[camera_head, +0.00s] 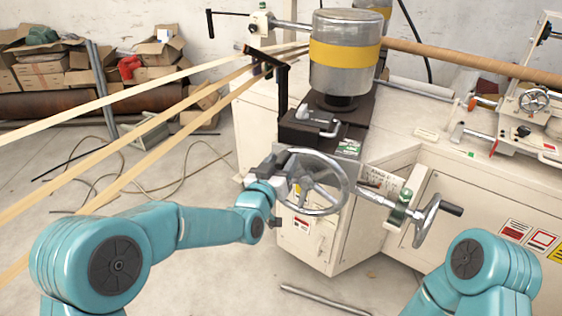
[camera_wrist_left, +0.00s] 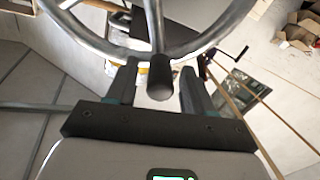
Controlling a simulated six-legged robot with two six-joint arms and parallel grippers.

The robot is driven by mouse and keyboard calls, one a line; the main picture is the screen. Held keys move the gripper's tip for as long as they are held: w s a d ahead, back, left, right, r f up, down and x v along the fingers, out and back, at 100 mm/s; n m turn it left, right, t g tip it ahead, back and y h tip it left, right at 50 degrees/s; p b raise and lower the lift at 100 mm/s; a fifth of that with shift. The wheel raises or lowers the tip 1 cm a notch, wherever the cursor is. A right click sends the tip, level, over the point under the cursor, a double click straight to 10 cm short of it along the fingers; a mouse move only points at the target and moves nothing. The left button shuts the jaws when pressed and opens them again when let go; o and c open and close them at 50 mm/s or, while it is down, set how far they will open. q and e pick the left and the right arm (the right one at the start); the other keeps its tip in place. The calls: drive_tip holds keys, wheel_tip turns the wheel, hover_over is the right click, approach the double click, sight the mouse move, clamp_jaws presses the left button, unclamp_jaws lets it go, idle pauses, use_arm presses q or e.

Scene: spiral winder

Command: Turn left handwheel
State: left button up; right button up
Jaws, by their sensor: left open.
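The left handwheel (camera_head: 345,186) is a silver spoked wheel on the front of the cream machine, below the grey cylinder with a yellow band. My left gripper (camera_head: 277,190) is at the wheel's left side in the head view. In the left wrist view the wheel's rim (camera_wrist_left: 200,42) crosses the top. A dark handle knob (camera_wrist_left: 160,78) points toward the camera. The open fingers of my left gripper (camera_wrist_left: 158,92) stand on either side of this knob, with gaps visible. My right arm shows at the lower right of the head view, but its gripper is out of view.
A crank with a dark handle (camera_head: 430,215) sticks out to the right of the wheel. Long tan strips (camera_head: 150,125) run above my left arm toward the machine. A metal bar (camera_head: 322,300) lies on the floor. Cardboard boxes (camera_head: 158,50) stand at the back left.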

sight(308, 153)
use_arm(q)
clamp_jaws()
drive_tip(key=shift+d+b, duration=0.15)
drive_tip(key=shift+b, duration=0.2)
drive_tip(key=d+m+b, duration=0.1)
drive_tip(key=s+d+m+b, duration=0.1)
drive_tip(key=d+r+m, duration=0.1)
drive_tip(key=m, duration=0.1)
drive_tip(key=shift+s+d+b, duration=0.25)
drive_tip(key=shift+b, duration=0.15)
drive_tip(key=shift+s+d+r+m, duration=0.2)
drive_tip(key=shift+d+m, duration=0.35)
drive_tip(key=shift+m, duration=0.25)
unclamp_jaws()
